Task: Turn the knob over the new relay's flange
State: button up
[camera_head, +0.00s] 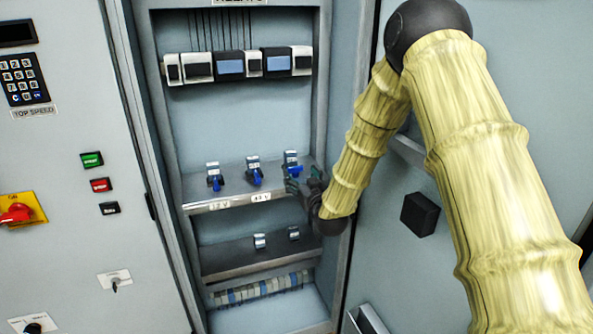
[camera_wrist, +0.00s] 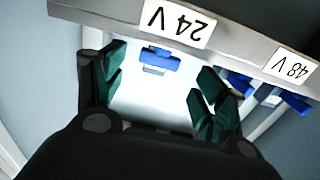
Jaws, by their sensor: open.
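Three relays with blue knobs stand on the middle shelf (camera_head: 240,198) of the open cabinet. The left relay's knob (camera_head: 215,183) and the middle relay's knob (camera_head: 254,178) point down and forward. The right relay (camera_head: 291,156) has its blue knob (camera_head: 295,169) lying sideways. My gripper (camera_head: 305,184) is open at this right relay and partly hides its front. In the wrist view, a blue knob (camera_wrist: 160,58) shows between and beyond my open gripper's (camera_wrist: 160,92) green fingertips, beside the upside-down 24 V label (camera_wrist: 175,22). The fingers appear apart from it. No picture marks which relay is new.
The upside-down 48 V label (camera_wrist: 291,67) shows with further blue knobs (camera_wrist: 297,104) at right. A row of modules (camera_head: 231,65) hangs above. The cabinet's right wall is close to my wrist.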

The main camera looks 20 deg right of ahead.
aim_at(296, 170)
jog(key=shift+w+p, duration=0.35)
jog(key=shift+w, duration=1.6)
jog(key=c, duration=1)
